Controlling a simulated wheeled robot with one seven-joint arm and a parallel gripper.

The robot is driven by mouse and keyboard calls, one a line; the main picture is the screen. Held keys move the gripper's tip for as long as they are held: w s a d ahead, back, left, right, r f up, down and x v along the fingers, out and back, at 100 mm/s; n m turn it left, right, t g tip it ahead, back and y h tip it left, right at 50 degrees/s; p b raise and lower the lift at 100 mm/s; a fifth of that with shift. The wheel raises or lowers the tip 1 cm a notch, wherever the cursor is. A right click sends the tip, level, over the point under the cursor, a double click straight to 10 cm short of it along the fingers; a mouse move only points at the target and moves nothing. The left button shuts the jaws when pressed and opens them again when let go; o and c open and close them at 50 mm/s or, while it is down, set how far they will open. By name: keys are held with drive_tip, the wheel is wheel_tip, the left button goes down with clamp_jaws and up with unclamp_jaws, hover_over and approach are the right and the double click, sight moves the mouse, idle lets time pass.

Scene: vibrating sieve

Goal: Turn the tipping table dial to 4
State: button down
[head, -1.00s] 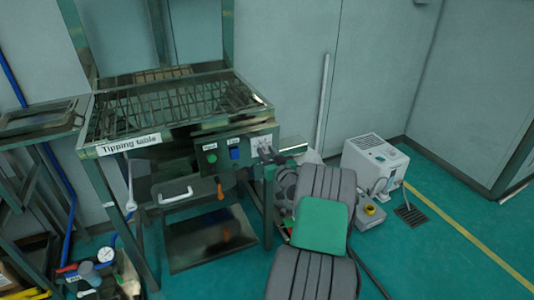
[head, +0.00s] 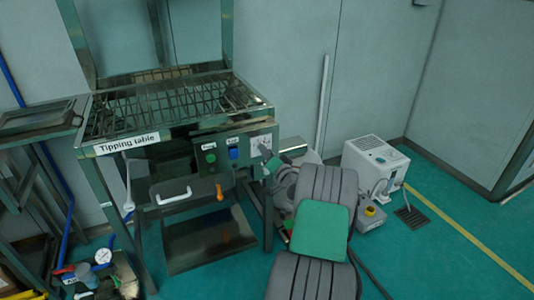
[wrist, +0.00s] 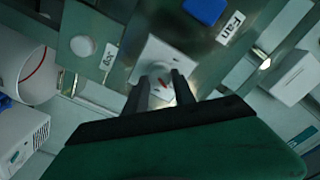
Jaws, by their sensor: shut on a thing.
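The tipping table (head: 128,143) stands at the left with a control panel on its front. The dial's white plate (head: 258,140) is at the panel's right end; it also shows in the wrist view (wrist: 165,50). My gripper (head: 267,154) is at the dial. In the wrist view my two dark fingers (wrist: 164,88) are shut on the dial knob, whose red mark (wrist: 163,83) shows between them. The fingers hide part of the knob, and I cannot read the number it points to.
A green button (head: 211,158) and a blue button (head: 234,154) sit left of the dial. A white-handled drawer (head: 174,197) and an orange handle (head: 219,192) are below. A white machine (head: 375,160) stands on the floor at right.

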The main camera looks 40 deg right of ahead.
drive_tip(key=shift+m+p, duration=0.9)
drive_tip(key=shift+m, duration=3.4)
drive_tip(key=c, duration=1.1)
unclamp_jaws()
drive_tip(key=shift+f, duration=0.1)
drive_tip(key=shift+o, duration=0.2)
drive_tip(key=shift+s, duration=0.15)
drive_tip(key=v, duration=0.7)
drive_tip(key=shift+s, duration=0.3)
drive_tip(key=shift+a, duration=0.1)
